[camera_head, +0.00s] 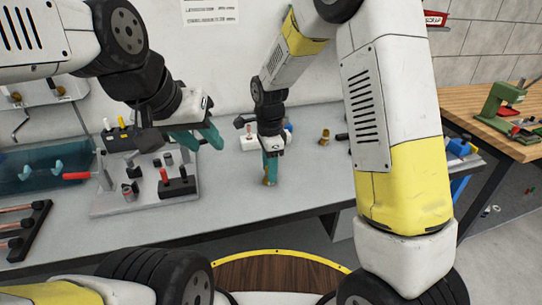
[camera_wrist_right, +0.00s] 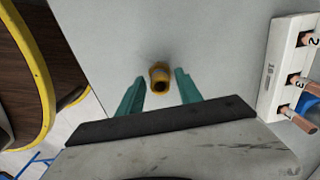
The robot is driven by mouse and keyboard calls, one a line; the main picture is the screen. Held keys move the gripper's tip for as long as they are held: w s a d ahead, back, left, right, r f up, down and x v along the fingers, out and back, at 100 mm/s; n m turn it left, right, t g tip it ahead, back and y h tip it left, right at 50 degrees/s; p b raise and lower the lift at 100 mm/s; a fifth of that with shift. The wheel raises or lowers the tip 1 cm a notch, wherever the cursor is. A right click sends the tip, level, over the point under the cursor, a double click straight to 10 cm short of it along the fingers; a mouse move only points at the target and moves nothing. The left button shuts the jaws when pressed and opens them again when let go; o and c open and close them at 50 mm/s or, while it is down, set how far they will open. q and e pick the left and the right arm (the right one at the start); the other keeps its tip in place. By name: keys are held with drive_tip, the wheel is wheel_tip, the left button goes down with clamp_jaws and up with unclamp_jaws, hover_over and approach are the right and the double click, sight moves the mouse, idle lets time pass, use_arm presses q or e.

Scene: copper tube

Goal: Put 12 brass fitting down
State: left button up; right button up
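A brass fitting (camera_wrist_right: 160,80) stands on the grey workbench (camera_head: 230,205) between the fingertips of my right gripper (camera_wrist_right: 160,90). Gaps show between it and both teal fingers in the right wrist view. In the head view my right gripper (camera_head: 270,165) reaches down over this fitting (camera_head: 267,182), largely hiding it. I cannot read a number on it. My left gripper (camera_head: 200,139) is open and empty, above the grey fixture board at the left. A second brass-coloured fitting (camera_head: 324,137) stands further back on the bench.
The fixture board (camera_head: 118,208) has red-handled clamps and small blocks. A white numbered holder (camera_wrist_right: 285,60) with copper tubes stands near my right gripper. Copper tubes in a dark rack (camera_head: 24,236) lie at the left. The bench front around the fitting is clear.

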drive_tip(key=shift+r, duration=0.1)
wheel_tip(320, 180, up, 12)
drive_tip(key=s+d+r+n+t+y, duration=0.2)
drive_tip(key=s+d+r+n, duration=0.5)
drive_tip(key=d, duration=0.3)
drive_tip(key=s+d+r+n+t, duration=0.1)
drive_tip(key=s+d+n+t, duration=0.1)
drive_tip(key=s, duration=0.4)
drive_tip(key=s+d+r+n+t, duration=0.1)
drive_tip(key=s+d+n+t, duration=0.1)
drive_tip(key=s+d+n, duration=0.2)
drive_tip(key=shift+s+d+r+n, duration=0.2)
drive_tip(key=shift+s+d+n, duration=0.2)
drive_tip(key=shift+s+n, duration=0.7)
drive_tip(key=shift+s+d, duration=0.1)
